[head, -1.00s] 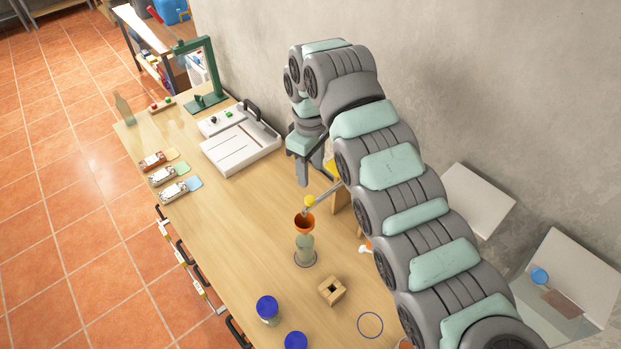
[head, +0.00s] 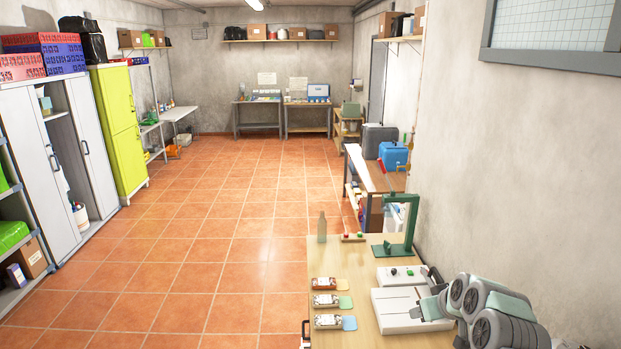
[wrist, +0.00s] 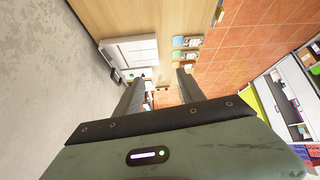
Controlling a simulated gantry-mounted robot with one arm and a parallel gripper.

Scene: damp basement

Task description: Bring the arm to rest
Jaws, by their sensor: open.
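My gripper (wrist: 160,84) shows in the wrist view with its two dark fingers apart and nothing held between them. In the head view my arm is folded at the bottom right, and my gripper (head: 428,306) is up by the wall side of the wooden table (head: 385,338). It overlaps the white tray board (head: 399,309) in the picture; I cannot tell how far above the board it is. The same board shows in the wrist view (wrist: 137,52), to the left of the fingers. The lower arm is cut off by the frame.
Several packets with coloured cards (head: 327,300) lie along the left edge. The concrete wall (head: 530,170) is close on the right. The tiled floor (head: 215,250) is open.

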